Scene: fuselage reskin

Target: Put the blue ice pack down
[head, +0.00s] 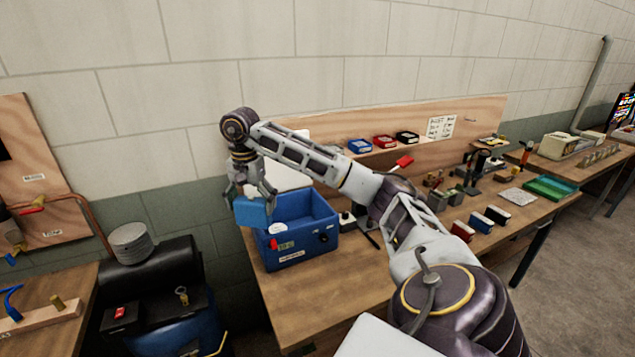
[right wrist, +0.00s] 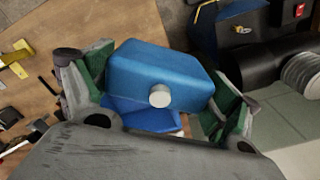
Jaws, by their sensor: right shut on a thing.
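The blue ice pack (head: 252,211) is a light blue block with a round white cap (right wrist: 160,96), which shows in the right wrist view. My right gripper (head: 253,192) is shut on the ice pack (right wrist: 160,72), with one green-padded finger on each side. In the head view it holds the pack at the left rim of a blue open cooler box (head: 318,244) on the wooden bench. The pack hides part of that rim. Whether pack and rim touch, I cannot tell. My left gripper is not in view.
A white lid-like panel (head: 285,172) stands behind the box. Left of the bench are a black cylinder (head: 150,275) and a stacked metal coil (head: 130,243). Several small red, blue and black boxes stand right on the bench (head: 345,308), whose front is bare.

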